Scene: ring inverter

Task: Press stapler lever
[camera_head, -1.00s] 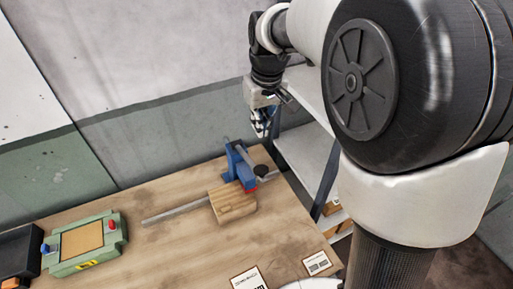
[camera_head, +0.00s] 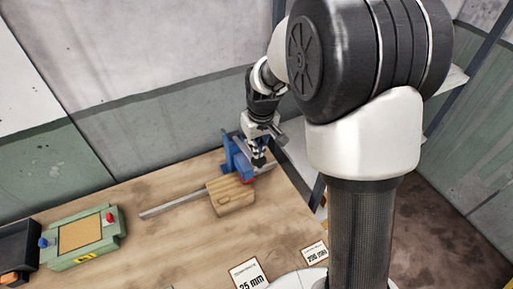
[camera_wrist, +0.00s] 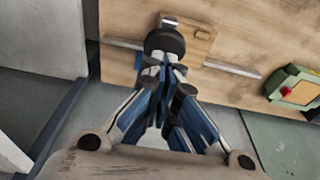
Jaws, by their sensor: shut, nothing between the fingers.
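The blue stapler (camera_head: 230,152) stands at the far right part of the wooden table in the head view. Its lever has a round black knob (camera_wrist: 165,41), seen in the wrist view just beyond my fingertips. My gripper (camera_head: 259,163) is shut and empty, pointing down at the knob end of the lever. In the wrist view my gripper (camera_wrist: 164,66) covers much of the stapler. The knob is mostly hidden behind the gripper in the head view, and I cannot tell whether the fingertips touch it.
A wooden block (camera_head: 231,197) sits in front of the stapler, with a grey metal bar (camera_head: 172,205) running left. A green box with red and blue buttons (camera_head: 113,221) stands at the left. Cards marked 25 mm (camera_head: 249,275) and 200 mm (camera_head: 315,253) lie at the front.

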